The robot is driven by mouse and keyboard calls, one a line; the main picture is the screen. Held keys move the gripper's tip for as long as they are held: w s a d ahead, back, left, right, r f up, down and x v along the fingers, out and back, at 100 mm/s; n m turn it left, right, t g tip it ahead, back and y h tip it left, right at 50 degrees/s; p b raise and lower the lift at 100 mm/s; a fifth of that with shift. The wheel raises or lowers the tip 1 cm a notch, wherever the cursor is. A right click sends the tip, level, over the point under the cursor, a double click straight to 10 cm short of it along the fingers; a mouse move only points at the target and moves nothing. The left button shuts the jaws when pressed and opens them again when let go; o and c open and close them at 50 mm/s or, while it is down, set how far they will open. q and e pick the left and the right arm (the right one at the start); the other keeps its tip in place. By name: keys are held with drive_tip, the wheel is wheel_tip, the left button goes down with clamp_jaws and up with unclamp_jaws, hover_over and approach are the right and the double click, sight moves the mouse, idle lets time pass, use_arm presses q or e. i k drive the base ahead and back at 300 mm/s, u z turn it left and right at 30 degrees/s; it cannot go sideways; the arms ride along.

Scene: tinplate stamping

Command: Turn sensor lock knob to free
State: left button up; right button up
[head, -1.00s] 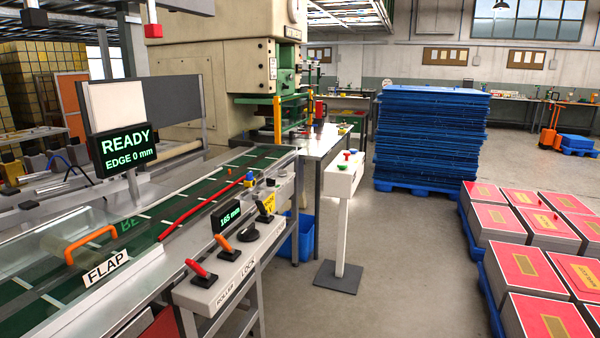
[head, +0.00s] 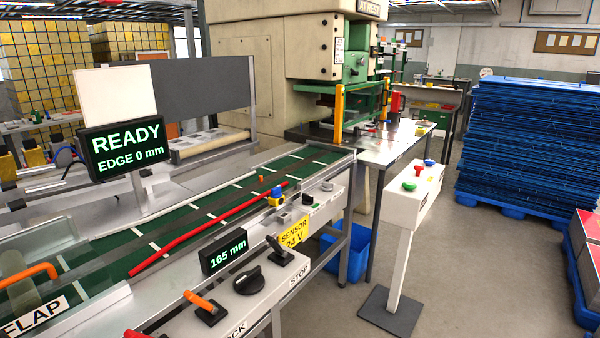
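A black round knob (head: 248,280) sits on the white control panel (head: 272,290) at the lower middle. The panel's front lettering is partly cut off and reads "CK" and "STOP". A blue and yellow block (head: 277,196) stands on the conveyor's near rail, above a yellow "SENSOR 24 V" label (head: 294,233). Small dark fittings (head: 308,199) sit along the rail to its right. I cannot tell which knob is the sensor lock or how it is set. Neither of my grippers is in view.
On the panel, an orange lever (head: 203,305) and a black lever (head: 279,249) flank the knob. A "165 mm" display (head: 224,251) stands behind. A white button post (head: 400,250) and blue bin (head: 346,255) stand to the right.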

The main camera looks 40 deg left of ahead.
sight(276, 192)
drive_tip(key=i, duration=1.75)
drive_tip(key=u, duration=3.35)
